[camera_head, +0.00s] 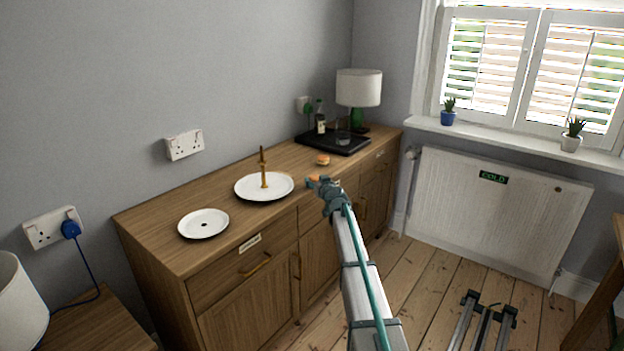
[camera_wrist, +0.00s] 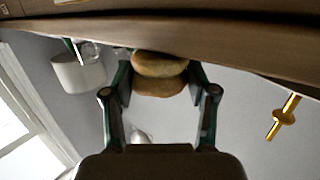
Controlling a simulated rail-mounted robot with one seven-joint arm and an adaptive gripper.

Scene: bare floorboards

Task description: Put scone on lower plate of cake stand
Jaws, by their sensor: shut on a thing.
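A scone (camera_wrist: 158,70) is held between the two fingers of my gripper (camera_wrist: 160,76) in the wrist view; it is golden with a seam round its middle. In the head view my gripper (camera_head: 318,181) is at the sideboard's front edge, with the scone only partly visible at its tips. The cake stand's white lower plate (camera_head: 246,192) lies on the sideboard left of my gripper, with a gold post (camera_head: 263,170) rising from its middle. The plate is bare. A second scone (camera_head: 323,159) rests on the sideboard behind my gripper.
A loose white plate (camera_head: 203,223) with a central hole lies left of the stand on the wooden sideboard (camera_head: 160,225). A black tray (camera_head: 333,146) with a bottle (camera_head: 320,124) and glass, and a lamp (camera_head: 358,88), stand at the far right end.

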